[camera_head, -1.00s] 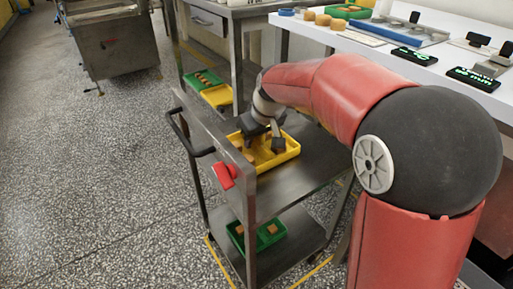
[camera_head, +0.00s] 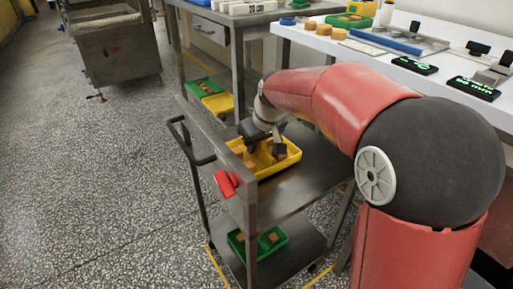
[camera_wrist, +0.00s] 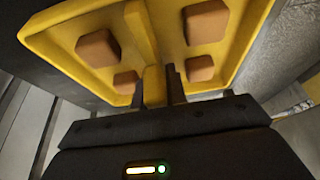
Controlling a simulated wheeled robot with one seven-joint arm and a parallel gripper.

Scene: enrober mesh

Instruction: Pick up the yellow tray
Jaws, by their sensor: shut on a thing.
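The yellow tray (camera_head: 290,160) is at the top shelf of the steel cart, with several brown-orange blocks in it. In the wrist view the tray (camera_wrist: 75,65) fills the upper part, with a block (camera_wrist: 207,22) in each visible part on both sides of a middle divider. My gripper (camera_head: 264,148) reaches down into the tray from above. In the wrist view my gripper's fingers (camera_wrist: 160,88) are shut on a yellow upright part at the tray's middle. I cannot tell whether the tray touches the shelf.
The cart (camera_head: 300,190) has a handle at the left and a red part (camera_head: 226,183) on its near post. A green tray (camera_head: 262,243) with blocks is on its lower shelf. Another yellow tray (camera_head: 218,103) sits under the table behind. A white worktop (camera_head: 400,75) stands at the right.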

